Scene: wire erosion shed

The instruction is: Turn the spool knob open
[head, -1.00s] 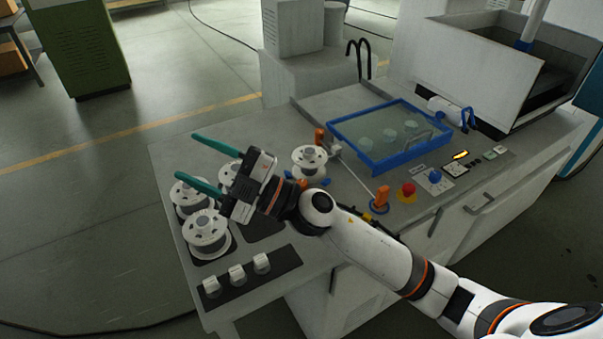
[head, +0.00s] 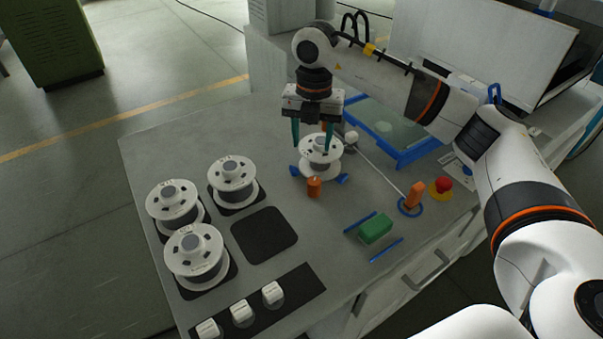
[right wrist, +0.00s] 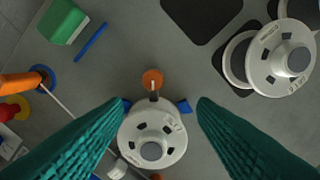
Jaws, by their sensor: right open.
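A white spool (head: 320,168) stands on a mount with blue feet near the middle of the bench. A short orange knob (head: 314,187) sits at its near side. In the right wrist view the spool (right wrist: 152,152) is at bottom centre and the orange knob (right wrist: 152,79) is just above it. I cannot tell for sure which part is the spool knob. My right gripper (head: 312,150) points down at the spool with its teal fingers open. In the right wrist view the fingers of my right gripper (right wrist: 157,107) are on either side of the spool, with nothing gripped between them.
Several white spools, one of them near the front (head: 194,265), stand at the left. A black square pad (head: 264,235) is empty. White switches (head: 242,312) line the front. A green block (head: 376,229), an orange handle (head: 414,195) and a red button (head: 443,184) are at right.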

